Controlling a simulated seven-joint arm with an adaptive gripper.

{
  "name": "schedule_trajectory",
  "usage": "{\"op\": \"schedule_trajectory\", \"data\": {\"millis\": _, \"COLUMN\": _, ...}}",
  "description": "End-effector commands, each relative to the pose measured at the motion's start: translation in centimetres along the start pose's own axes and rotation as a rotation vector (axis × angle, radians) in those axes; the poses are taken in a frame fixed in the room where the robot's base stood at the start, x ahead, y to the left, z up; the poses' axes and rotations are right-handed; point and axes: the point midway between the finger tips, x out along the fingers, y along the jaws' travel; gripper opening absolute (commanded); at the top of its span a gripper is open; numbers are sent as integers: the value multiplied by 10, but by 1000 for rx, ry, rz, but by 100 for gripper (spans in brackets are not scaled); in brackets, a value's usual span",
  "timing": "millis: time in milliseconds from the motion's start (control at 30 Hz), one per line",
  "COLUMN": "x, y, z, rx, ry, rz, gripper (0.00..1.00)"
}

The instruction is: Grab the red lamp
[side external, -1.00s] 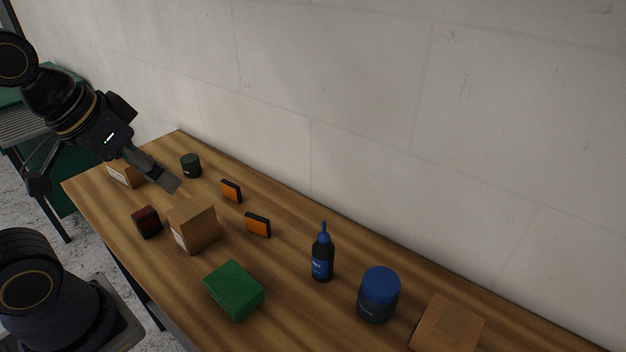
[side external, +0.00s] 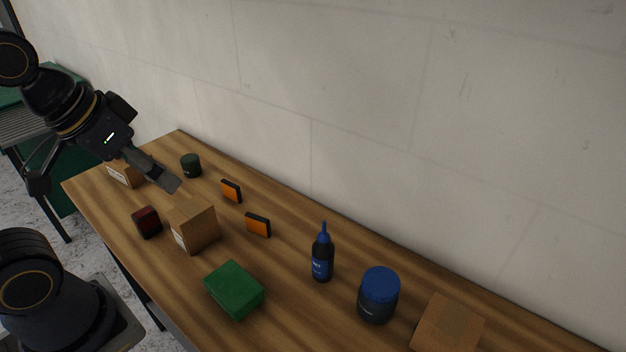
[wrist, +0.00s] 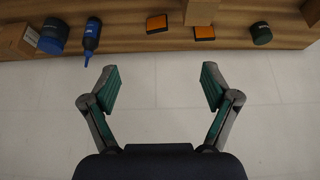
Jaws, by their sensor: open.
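The red lamp (side external: 147,221) is a small dark red block with a black body. It stands near the front edge of the wooden table, left of a cardboard box. My gripper (side external: 105,182) is open and empty, raised near the far left end of the table, apart from the lamp. In the wrist view my gripper (wrist: 160,86) has its two fingers spread wide with only pale wall between them. The lamp does not show in the wrist view.
Next to the lamp stands a cardboard box (side external: 194,226). Two orange reflectors (side external: 231,191) (side external: 258,225), a dark green tin (side external: 191,165), a green box (side external: 234,290), a bottle (side external: 322,258) and a blue-lidded jar (side external: 378,296) stand on the table (side external: 290,310). The wall runs behind.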

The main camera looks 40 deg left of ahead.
Motion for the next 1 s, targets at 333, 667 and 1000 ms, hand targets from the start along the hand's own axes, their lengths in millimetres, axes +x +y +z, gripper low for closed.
{"op": "schedule_trajectory", "data": {"millis": 333, "x": 0, "y": 0, "z": 0, "rx": 0, "ry": 0, "rz": 0, "gripper": 67}}
{"op": "schedule_trajectory", "data": {"millis": 667, "x": -3, "y": 0, "z": -2, "rx": 119, "ry": 1, "rz": 0, "gripper": 67}}
{"op": "schedule_trajectory", "data": {"millis": 1000, "x": 32, "y": -92, "z": -31, "rx": 319, "ry": -281, "rz": -29, "gripper": 67}}
